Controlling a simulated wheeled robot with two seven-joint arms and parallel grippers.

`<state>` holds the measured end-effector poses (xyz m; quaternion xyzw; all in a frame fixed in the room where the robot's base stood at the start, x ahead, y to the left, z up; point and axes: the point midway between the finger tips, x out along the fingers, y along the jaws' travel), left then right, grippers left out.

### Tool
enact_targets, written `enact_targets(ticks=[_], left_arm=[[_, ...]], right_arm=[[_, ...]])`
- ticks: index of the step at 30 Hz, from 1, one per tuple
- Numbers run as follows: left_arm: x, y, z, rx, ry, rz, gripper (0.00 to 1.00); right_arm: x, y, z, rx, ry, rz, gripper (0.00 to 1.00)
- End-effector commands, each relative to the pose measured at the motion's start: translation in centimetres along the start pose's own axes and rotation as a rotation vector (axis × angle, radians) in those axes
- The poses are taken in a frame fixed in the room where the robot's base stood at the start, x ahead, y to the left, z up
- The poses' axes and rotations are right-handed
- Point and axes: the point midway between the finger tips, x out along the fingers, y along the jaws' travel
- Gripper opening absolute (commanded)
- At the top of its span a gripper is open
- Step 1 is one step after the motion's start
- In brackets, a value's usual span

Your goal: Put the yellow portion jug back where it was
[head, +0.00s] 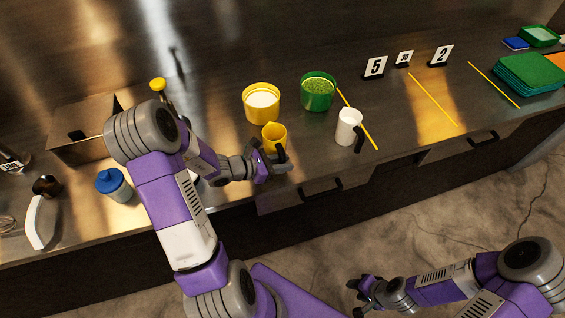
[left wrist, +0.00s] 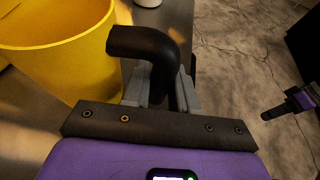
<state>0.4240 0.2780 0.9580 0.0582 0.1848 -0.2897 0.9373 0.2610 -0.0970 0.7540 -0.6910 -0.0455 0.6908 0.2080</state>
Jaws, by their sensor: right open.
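The yellow portion jug (head: 273,132) is upright near the counter's front edge, in front of the yellow tub (head: 262,112) of white contents. I cannot tell whether its base touches the counter. My left gripper (head: 274,160) is at its black handle. In the left wrist view the yellow jug (left wrist: 65,50) fills the upper left, and its handle lies between the two grey fingers (left wrist: 163,88), which look closed on it. My right gripper (head: 364,287) is open and empty, over the floor in front of the counter.
A green tub (head: 318,94) and a white jug (head: 347,128) with a black handle stand to the right. Yellow strips (head: 432,99) lie further right, with number cards (head: 375,67) behind.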

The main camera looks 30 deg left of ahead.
Motion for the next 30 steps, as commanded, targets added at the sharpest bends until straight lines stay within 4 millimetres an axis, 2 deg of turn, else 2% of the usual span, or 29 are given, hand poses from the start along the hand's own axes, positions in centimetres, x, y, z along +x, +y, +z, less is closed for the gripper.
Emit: enact_targets(ticks=[1, 5, 16, 20, 30], left_arm=[[0.0, 0.0, -0.1, -0.001, 0.001, 0.0, 0.33], [0.0, 0.0, 0.0, -0.001, 0.001, 0.0, 0.53], [-0.2, 0.0, 0.3, -0.001, 0.001, 0.0, 0.53], [-2.2, 0.1, 0.3, 0.001, 0.002, 0.004, 0.53], [-9.4, 0.1, 0.3, -0.001, 0.002, 0.005, 0.53]], right_arm=[[0.1, 0.0, 0.0, 0.0, 0.0, 0.0, 0.43], [0.0, 0.0, 0.0, 0.0, 0.0, 0.0, 0.43], [-0.3, -0.1, 0.0, 0.0, 0.0, 0.0, 0.43], [-0.6, -0.2, 0.0, 0.0, 0.0, 0.0, 0.43], [-1.5, -0.6, 0.1, 0.0, 0.0, 0.0, 0.43]])
